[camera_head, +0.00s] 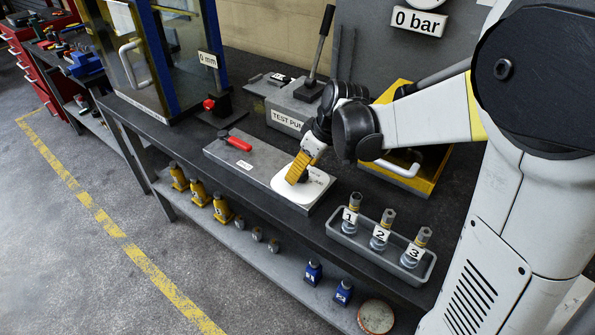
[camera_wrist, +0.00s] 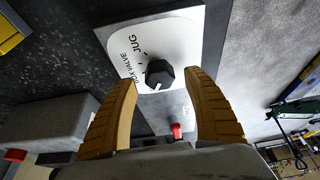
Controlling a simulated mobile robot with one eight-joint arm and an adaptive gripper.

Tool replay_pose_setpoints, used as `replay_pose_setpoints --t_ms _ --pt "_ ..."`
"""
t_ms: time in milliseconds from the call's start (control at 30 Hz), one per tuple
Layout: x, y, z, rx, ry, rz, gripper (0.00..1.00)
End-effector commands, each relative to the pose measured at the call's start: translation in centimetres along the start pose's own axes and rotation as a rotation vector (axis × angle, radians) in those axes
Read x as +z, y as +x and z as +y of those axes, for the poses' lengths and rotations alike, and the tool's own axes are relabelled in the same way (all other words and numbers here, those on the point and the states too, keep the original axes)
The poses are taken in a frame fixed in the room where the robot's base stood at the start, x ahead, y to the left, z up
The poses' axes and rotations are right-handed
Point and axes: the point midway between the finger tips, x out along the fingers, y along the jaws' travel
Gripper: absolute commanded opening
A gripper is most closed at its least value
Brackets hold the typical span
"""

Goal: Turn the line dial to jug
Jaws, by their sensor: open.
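The line dial is a dark faceted knob (camera_wrist: 159,74) on a white plate (camera_wrist: 180,40) in the wrist view. The plate carries the word JUG above and left of the knob, with "BOX VALVE" and short tick marks. A small pale mark shows at the knob's lower edge; I cannot tell its setting for sure. My gripper (camera_wrist: 160,79) is open, its two yellow ribbed fingers on either side of the knob, with visible gaps. In the head view my gripper (camera_head: 302,167) points down at the white plate (camera_head: 318,186) and mostly hides the knob.
A red-handled valve (camera_head: 236,142) sits left on the same grey block (camera_head: 225,155). The test pump (camera_head: 287,120) stands behind. A tray (camera_head: 340,237) with numbered fittings is to the right. A yellow case (camera_head: 425,185) lies behind my arm.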

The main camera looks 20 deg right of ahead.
Motion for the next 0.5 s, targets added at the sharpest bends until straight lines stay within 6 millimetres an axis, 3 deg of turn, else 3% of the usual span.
replay_pose_setpoints --t_ms 133,433,467,500 --pt "0.01 1.34 -0.01 0.0 0.0 0.0 0.6" --pt "-0.03 1.47 -0.02 0.0 0.0 0.0 0.6" --pt "-0.03 1.47 -0.02 0.0 0.0 0.0 0.55" --pt "-0.03 1.47 -0.02 0.0 0.0 0.0 0.43"
